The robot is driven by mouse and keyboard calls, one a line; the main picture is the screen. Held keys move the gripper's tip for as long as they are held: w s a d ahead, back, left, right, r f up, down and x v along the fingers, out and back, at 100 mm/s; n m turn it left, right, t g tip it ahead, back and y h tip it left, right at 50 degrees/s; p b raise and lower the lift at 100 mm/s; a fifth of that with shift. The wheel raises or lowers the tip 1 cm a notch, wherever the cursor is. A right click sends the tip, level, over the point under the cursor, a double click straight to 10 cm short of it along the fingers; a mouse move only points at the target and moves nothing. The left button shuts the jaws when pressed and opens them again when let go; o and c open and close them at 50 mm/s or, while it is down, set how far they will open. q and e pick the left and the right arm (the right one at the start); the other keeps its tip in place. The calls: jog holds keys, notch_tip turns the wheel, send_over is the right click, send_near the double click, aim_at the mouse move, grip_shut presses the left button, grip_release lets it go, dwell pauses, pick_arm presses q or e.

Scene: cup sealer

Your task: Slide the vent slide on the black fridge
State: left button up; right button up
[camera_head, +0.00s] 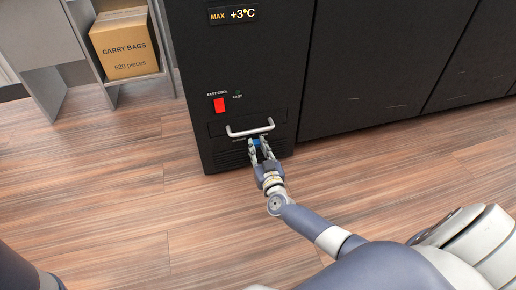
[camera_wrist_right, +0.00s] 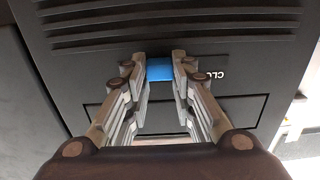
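The black fridge (camera_head: 290,75) stands at the top centre of the head view. Low on its left front are a silver handle (camera_head: 250,130) and vent slots, which also show as long louvres (camera_wrist_right: 170,20) in the right wrist view. The blue vent slide (camera_wrist_right: 159,70) sits on the panel below these louvres in the wrist view. My right gripper (camera_head: 259,146) is at the slide, its fingers on both sides of the blue piece and seemingly touching it. White letters beside the slide are partly hidden. My left gripper is not in view.
A red switch (camera_head: 219,105) and a temperature display (camera_head: 232,15) are on the fridge front above the handle. A cardboard box (camera_head: 125,45) sits on a grey shelf at the left. The wooden floor (camera_head: 120,200) before the fridge is clear.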

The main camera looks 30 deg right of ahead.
grip_shut()
jog(key=shift+w+a+p, duration=0.15)
jog(key=shift+a+p, duration=0.65)
jog(key=o, duration=0.8)
grip_release()
